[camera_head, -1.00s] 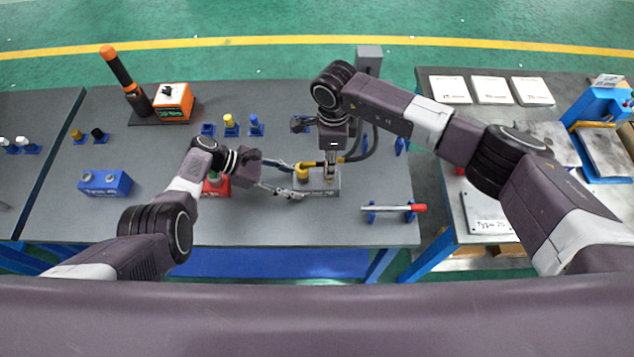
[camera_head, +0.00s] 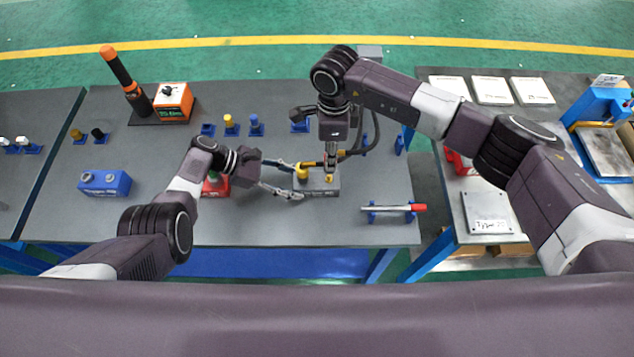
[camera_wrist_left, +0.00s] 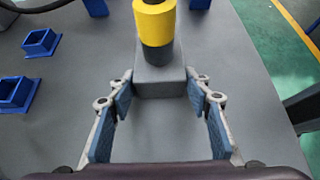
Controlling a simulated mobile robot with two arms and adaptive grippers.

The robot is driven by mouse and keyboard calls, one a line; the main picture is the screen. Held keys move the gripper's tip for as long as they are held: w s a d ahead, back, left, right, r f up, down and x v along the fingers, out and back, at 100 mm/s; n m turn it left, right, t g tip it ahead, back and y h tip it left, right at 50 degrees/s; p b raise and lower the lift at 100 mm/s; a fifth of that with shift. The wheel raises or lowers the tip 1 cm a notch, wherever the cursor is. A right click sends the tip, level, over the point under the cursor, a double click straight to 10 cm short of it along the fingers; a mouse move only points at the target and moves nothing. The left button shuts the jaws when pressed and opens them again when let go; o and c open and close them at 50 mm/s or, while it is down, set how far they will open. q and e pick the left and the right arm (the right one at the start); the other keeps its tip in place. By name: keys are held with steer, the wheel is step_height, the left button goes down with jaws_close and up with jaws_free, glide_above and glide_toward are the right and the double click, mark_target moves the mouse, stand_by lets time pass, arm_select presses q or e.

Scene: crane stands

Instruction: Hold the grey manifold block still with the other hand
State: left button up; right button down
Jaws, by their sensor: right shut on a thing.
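The grey manifold block (camera_head: 318,190) lies on the table in the head view, with a yellow-topped cylinder (camera_head: 302,172) standing on its left part. In the left wrist view the block (camera_wrist_left: 158,82) lies ahead, under the yellow and dark cylinder (camera_wrist_left: 155,22). My left gripper (camera_head: 290,180) is open at the block's left end. Its blue-padded fingers (camera_wrist_left: 160,92) stand apart on either side of that end, with gaps visible. My right gripper (camera_head: 331,168) points down over the block's right part, shut on what seems a small yellow piece (camera_head: 329,178); its fingertips are hard to make out.
A red block with a green top (camera_head: 213,185) stands by my left wrist. A red-tipped tool (camera_head: 395,208) lies on blue stands at right. Blue holders (camera_head: 230,127) stand behind, and a blue block (camera_head: 105,183) at left. The front middle of the table is clear.

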arm_select(q)
steer(key=o, duration=0.4)
steer(key=v, duration=1.1)
steer(key=shift+a+r, duration=0.2)
steer(key=shift+a, duration=0.15)
arm_select(e)
steer(key=shift+r, duration=0.35)
steer(key=shift+r+p, duration=0.7)
steer(key=shift+r, duration=1)
arm_select(q)
steer(key=shift+r, duration=0.8)
